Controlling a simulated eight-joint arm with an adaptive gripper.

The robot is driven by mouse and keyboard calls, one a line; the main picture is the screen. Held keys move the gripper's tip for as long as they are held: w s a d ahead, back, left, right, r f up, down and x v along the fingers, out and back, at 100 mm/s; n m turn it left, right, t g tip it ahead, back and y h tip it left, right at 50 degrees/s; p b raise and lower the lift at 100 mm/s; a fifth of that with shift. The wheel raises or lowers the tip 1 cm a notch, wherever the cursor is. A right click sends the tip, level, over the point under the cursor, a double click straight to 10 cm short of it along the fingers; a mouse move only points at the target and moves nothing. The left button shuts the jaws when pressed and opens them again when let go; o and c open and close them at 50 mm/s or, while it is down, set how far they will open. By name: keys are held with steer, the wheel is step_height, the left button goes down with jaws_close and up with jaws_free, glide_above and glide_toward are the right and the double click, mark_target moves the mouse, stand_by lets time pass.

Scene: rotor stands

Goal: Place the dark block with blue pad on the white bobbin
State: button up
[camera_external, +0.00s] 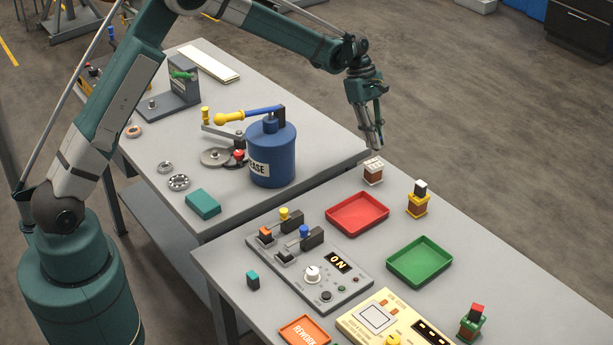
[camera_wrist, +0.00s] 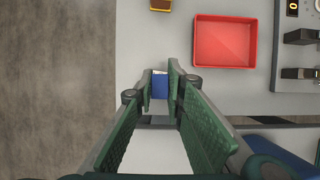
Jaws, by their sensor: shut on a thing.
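My gripper (camera_external: 376,142) hangs at the far edge of the near table, pointing down, above the white bobbin (camera_external: 373,166). The bobbin has white flanges and a brown winding and stands upright. In the wrist view my gripper (camera_wrist: 160,88) is shut on the dark block with blue pad (camera_wrist: 160,86); its blue face shows between the green fingertips. A pale sliver of the white bobbin (camera_wrist: 160,72) shows just past the block; the rest is hidden. In the external view the block is hard to make out, and the block and bobbin look apart.
A red tray (camera_external: 357,228) lies beside the white bobbin. A yellow bobbin (camera_external: 418,211) bears a white-topped block, and a green bobbin (camera_external: 470,330) bears a red-topped one. A control panel (camera_external: 335,294) and a green tray (camera_external: 389,262) are nearby. A blue can (camera_external: 272,158) stands on the other table.

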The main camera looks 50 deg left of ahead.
steer(key=shift+f, duration=0.9)
steer(key=shift+f, duration=0.1)
steer(key=shift+f, duration=1.75)
steer(key=shift+f, duration=0.2)
steer(key=o, duration=0.8)
steer(key=shift+o, duration=0.4)
steer(key=shift+r, duration=0.2)
steer(key=v, duration=1.2)
